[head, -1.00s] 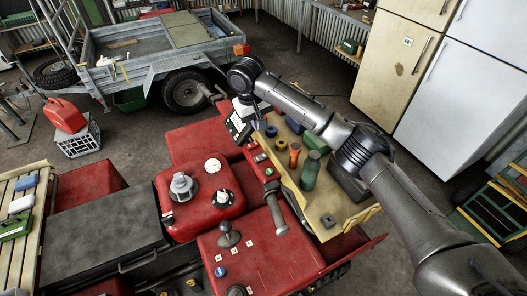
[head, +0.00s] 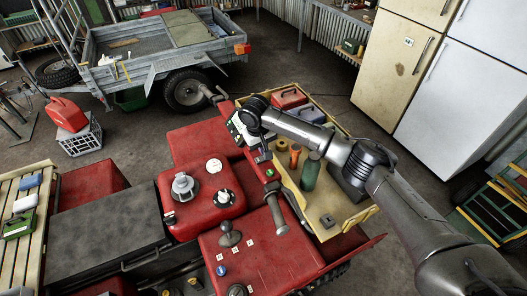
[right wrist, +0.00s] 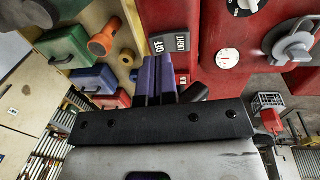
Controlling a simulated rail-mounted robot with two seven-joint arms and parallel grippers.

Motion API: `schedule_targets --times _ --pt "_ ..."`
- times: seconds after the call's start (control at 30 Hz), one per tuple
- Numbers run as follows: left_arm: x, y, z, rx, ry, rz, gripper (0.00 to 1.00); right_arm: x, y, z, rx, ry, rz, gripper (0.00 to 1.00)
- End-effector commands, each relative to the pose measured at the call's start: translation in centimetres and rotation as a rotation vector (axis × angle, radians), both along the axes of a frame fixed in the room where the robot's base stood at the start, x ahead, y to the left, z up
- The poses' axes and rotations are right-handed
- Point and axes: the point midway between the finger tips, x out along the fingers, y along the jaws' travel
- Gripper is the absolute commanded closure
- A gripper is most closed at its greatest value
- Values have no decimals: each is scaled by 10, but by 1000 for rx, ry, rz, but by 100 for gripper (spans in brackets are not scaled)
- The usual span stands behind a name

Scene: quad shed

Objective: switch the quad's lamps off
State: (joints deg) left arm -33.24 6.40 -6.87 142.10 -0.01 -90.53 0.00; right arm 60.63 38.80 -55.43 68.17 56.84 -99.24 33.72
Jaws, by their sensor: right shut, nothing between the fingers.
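The red quad (head: 255,268) fills the lower middle of the head view. Its handlebar grip (head: 281,212) has a small switch housing with a green button (head: 269,174) at its far end. My right gripper (head: 264,154) is just beyond that housing, pointing down, shut and empty. The lamps themselves are not visible. My left gripper is out of view.
A filler cap (head: 183,186) and a knob (head: 225,197) stand on the red tank. A trailer (head: 150,50) and fridges (head: 470,95) stand behind.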

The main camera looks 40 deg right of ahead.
Motion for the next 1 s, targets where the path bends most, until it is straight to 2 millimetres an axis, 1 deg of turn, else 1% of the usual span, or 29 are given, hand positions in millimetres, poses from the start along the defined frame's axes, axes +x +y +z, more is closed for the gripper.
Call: schedule_targets --times 0.1,0.3,0.47,0.77,0.87,0.97,1.0 --pt "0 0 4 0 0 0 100 -1 -2 -13 -1 1 0 100" --pt "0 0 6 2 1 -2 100 -1 -3 -26 0 -1 0 100" --pt "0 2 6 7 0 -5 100 -1 -4 -29 0 -1 0 100" --pt "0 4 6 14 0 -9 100 -1 -4 -29 3 -1 0 100" --pt "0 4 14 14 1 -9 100 -2 -5 -31 39 -5 -2 100" --pt "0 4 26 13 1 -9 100 -3 -8 -35 115 -21 -4 100" --pt "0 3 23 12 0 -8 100 -3 -8 -39 124 -26 -1 100"
